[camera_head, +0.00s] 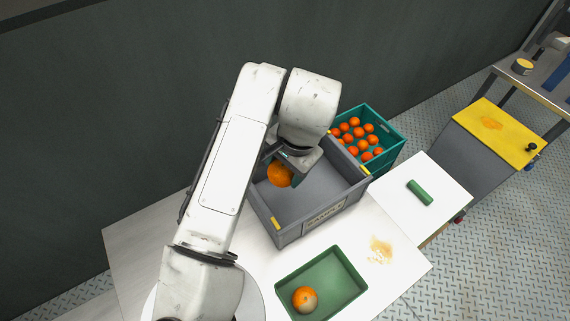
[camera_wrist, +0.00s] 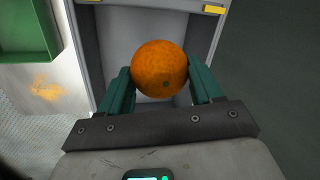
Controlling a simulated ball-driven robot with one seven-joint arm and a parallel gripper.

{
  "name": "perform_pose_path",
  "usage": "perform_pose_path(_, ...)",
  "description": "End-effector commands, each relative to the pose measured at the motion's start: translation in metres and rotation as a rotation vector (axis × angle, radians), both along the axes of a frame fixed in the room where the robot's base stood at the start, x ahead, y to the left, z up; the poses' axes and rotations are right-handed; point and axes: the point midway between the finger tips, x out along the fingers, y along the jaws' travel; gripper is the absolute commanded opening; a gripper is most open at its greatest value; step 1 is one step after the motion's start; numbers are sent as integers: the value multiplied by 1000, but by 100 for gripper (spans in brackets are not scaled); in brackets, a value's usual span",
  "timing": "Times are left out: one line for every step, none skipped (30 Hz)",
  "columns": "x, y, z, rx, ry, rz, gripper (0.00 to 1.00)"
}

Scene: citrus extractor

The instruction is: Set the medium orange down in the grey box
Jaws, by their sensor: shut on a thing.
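My gripper (camera_wrist: 160,88) is shut on an orange (camera_wrist: 159,69), held between its two green fingers. In the head view the same orange (camera_head: 280,174) shows below my wrist, over the left part of the grey box (camera_head: 318,187). The grey box is open, with yellow marks at its corners and a label on its front wall. Its inner floor looks empty where I can see it. In the wrist view the grey box (camera_wrist: 205,40) lies behind the held orange. I cannot tell whether the orange touches the box floor. My arm hides the box's back left part.
A green tray (camera_head: 350,282) with one blemished orange (camera_head: 304,298) stands in front of the grey box. A teal crate (camera_head: 391,151) full of oranges stands behind at right. A green cylinder (camera_head: 419,192) lies on a white surface (camera_head: 440,209). A yellow-topped machine (camera_head: 497,131) is further right.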

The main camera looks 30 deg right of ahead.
Motion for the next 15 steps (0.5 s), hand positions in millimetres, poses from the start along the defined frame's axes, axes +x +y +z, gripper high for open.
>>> perform_pose_path(0,0,-3,0,0,0,31)
perform_pose_path(0,0,-3,0,0,0,31)
perform_pose_path(0,0,-5,0,0,0,31)
perform_pose_path(0,0,-5,0,0,0,31)
perform_pose_path(0,0,-6,0,0,0,31)
perform_pose_path(0,0,-7,0,0,0,31)
perform_pose_path(0,0,-8,0,1,0,31)
perform_pose_path(0,0,-9,0,1,0,31)
perform_pose_path(0,0,-10,0,1,0,31)
perform_pose_path(0,0,-11,0,1,0,31)
perform_pose_path(0,0,-12,0,1,0,31)
perform_pose_path(0,0,-13,0,1,0,31)
perform_pose_path(0,0,-14,-1,1,0,31)
perform_pose_path(0,0,-14,-1,1,0,31)
perform_pose_path(0,0,-15,-1,1,0,31)
